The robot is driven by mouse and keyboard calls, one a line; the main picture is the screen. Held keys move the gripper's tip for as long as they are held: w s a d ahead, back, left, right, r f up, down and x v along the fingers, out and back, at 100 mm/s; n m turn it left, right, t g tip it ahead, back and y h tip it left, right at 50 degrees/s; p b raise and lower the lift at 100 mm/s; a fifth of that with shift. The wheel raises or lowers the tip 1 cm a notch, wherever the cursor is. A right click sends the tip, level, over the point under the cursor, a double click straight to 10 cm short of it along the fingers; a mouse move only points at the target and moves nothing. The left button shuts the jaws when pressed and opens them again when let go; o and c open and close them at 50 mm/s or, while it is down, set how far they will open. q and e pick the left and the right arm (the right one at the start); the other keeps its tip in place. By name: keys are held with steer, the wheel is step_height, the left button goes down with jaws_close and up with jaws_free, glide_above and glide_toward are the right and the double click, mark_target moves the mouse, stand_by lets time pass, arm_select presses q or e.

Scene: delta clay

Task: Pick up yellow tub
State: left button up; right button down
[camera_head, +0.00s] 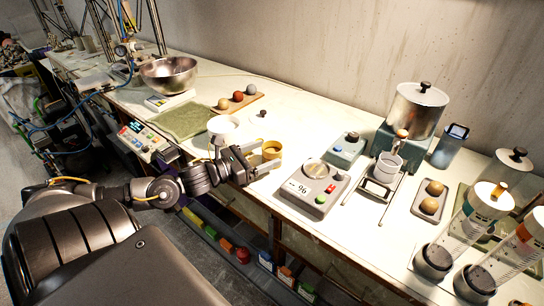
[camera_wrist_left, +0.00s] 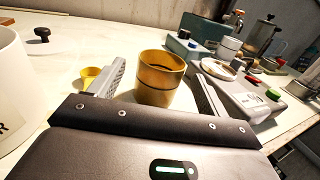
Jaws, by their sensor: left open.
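The yellow tub (camera_head: 271,149) is a small round open cup standing upright on the white bench near its front edge. In the left wrist view the tub (camera_wrist_left: 160,78) sits between the two fingers, with a visible gap on each side. My left gripper (camera_head: 262,160) is open around or just short of the tub; how deep the tub is between the fingers is hard to tell. The gripper also shows in the wrist view (camera_wrist_left: 162,88). A smaller yellow cup (camera_wrist_left: 90,77) appears beyond the left finger. My right gripper is not in view.
A white tub (camera_head: 223,127) stands left of the gripper. A grey scale (camera_head: 317,187) with coloured buttons is close on the right. A green mat (camera_head: 184,121), steel bowl (camera_head: 169,74) and wooden tray with balls (camera_head: 240,100) lie farther back. The bench behind the tub is mostly clear.

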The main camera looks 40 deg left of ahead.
mark_target(280, 147)
arm_select(q)
steer(key=x, duration=0.3)
steer(key=shift+w+d, duration=0.15)
steer(key=shift+w, duration=0.25)
steer(key=c, duration=1.1)
steer(key=shift+c, duration=0.2)
steer(key=shift+r, duration=0.1)
